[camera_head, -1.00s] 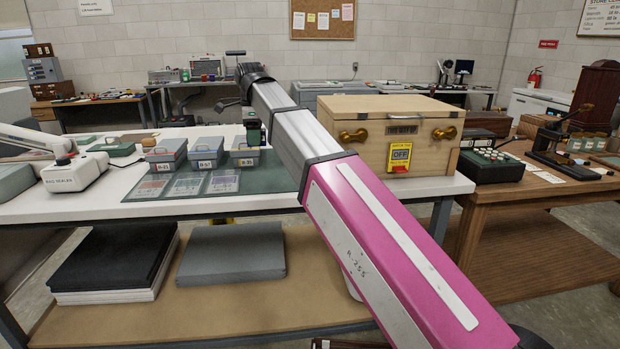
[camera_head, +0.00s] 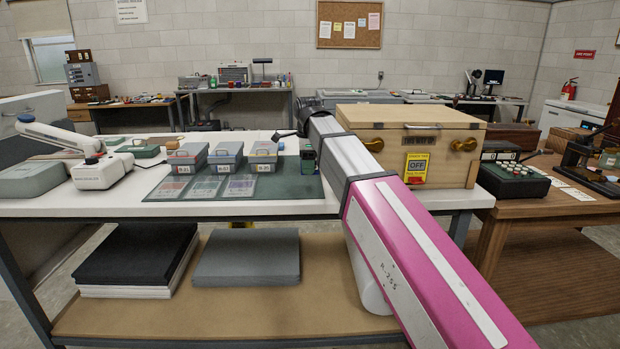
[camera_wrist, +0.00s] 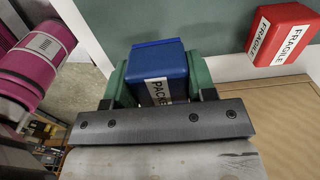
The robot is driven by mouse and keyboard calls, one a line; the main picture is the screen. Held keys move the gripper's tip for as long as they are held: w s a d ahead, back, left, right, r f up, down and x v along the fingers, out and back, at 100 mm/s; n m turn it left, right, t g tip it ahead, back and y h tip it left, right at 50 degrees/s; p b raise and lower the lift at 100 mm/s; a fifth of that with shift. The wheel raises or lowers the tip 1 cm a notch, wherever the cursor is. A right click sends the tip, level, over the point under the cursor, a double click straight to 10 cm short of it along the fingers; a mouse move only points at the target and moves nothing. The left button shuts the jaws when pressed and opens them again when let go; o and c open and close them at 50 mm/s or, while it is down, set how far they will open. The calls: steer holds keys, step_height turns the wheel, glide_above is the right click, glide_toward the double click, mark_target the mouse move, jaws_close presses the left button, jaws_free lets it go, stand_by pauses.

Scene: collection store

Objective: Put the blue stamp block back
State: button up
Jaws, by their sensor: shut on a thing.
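The blue stamp block (camera_wrist: 160,72) sits between the green fingers of my gripper (camera_wrist: 160,78) in the wrist view. It carries a white label with black lettering, partly hidden by the gripper body. My gripper is shut on it. In the head view my gripper (camera_head: 307,158) is over the right part of the dark green mat (camera_head: 300,190), right of the lidded grey boxes; the block is too small to make out there. A red block (camera_wrist: 280,34) with white FRAGILE labels lies on the green mat in the wrist view, apart from my gripper.
Three small lidded boxes, the left one (camera_head: 187,158), the middle one (camera_head: 225,155) and the right one (camera_head: 263,155), stand behind cards on the mat. A wooden case (camera_head: 410,145) with an OFF sign stands to the right. A white sealer (camera_head: 103,172) stands left.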

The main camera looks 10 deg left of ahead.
mark_target(310, 185)
steer(key=shift+w+d+f, duration=0.25)
steer(key=shift+w+f, duration=0.1)
steer(key=shift+f, duration=1.95)
steer(key=shift+f, duration=0.15)
steer(key=o, duration=0.7)
steer(key=shift+o, duration=0.2)
step_height(310, 185, up, 12)
steer(key=shift+r, duration=0.2)
